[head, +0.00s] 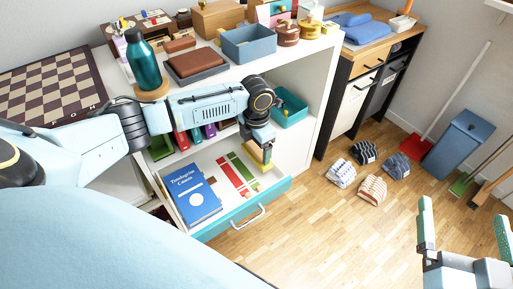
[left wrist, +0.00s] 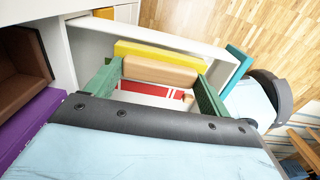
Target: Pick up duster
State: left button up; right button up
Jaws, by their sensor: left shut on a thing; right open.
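The duster, with a yellow layer and a tan wooden block, shows in the left wrist view (left wrist: 160,70) between the two green fingers of my left gripper (left wrist: 158,76). In the head view, a yellow part of the duster (head: 267,154) shows below my left gripper (head: 258,142), over the right part of the open drawer. My left gripper is shut on the wooden block. Its hold is partly hidden by my arm in the head view. My right gripper (head: 463,209) is open and empty at the lower right, over the floor.
A teal bin (head: 290,108) stands on the shelf above.

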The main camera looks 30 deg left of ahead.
aim_at(257, 149)
pick_arm(q)
notch_tip(257, 149, up, 6)
jog(key=shift+f+p, duration=0.25)
jog(key=shift+p, duration=0.95)
jog(key=shift+r, duration=0.25)
pick_arm(e)
jog(key=s+d+f+g+h, duration=0.1)
jog(key=s+f+g, duration=0.1)
jog(key=f, duration=0.3)
jog(key=s+d+f+g+h, duration=0.1)
jog(key=s+d+f+g, duration=0.1)
jog(key=f+g, duration=0.3)
jog(key=shift+d+f+g+h, duration=0.15)
jog(key=shift+f+g+h, duration=0.15)
jog(key=shift+f, duration=0.05)
